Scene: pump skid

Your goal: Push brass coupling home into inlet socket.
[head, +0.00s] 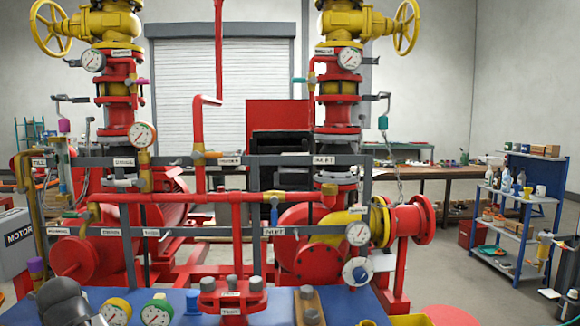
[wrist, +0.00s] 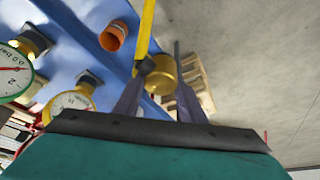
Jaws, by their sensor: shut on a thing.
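In the wrist view my gripper (wrist: 157,88) has its two dark fingers on either side of a round brass coupling (wrist: 162,74) and is shut on it. A yellow strip, perhaps a hose, runs up from beside the coupling. The coupling is over the edge of the blue bench and apart from any socket I can make out. In the head view a tag reading INLET (head: 274,231) hangs on the lower grey rail, and another is higher up. I cannot tell which opening is the inlet socket.
The blue bench (head: 187,292) carries gauges (head: 157,310), a red flanged block (head: 232,295) and a wooden block (head: 309,306). An orange ring-shaped part (wrist: 114,35) lies near the fingers. A pallet (wrist: 194,82) is on the floor beyond. Red pipes and grey rails crowd the middle.

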